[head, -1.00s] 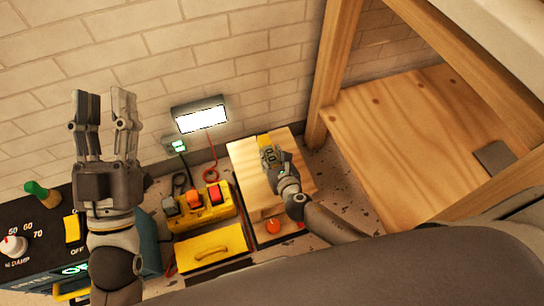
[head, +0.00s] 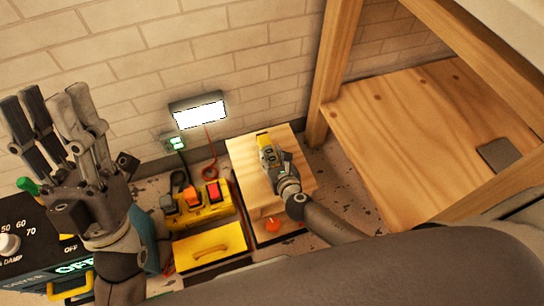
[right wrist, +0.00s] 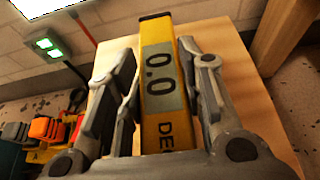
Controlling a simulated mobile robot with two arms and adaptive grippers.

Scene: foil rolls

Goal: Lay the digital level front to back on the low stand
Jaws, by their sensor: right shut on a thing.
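The digital level is a yellow bar with a grey display reading 0.0. It shows in the right wrist view (right wrist: 160,85) between my right fingers, and its yellow end shows in the head view (head: 263,141). My right gripper (head: 272,158) is shut on the level, over the top of the low wooden stand (head: 249,172). The level points toward the wall, roughly front to back along the stand. I cannot tell whether it touches the stand's top. My left gripper (head: 52,118) is open and empty, raised at the left, well away from the stand.
A yellow block with coloured switches (head: 199,206) and a yellow box with a handle (head: 209,246) stand left of the stand. A dark control box (head: 30,245) is at the far left. A wooden bench frame (head: 420,130) stands to the right, the brick wall behind.

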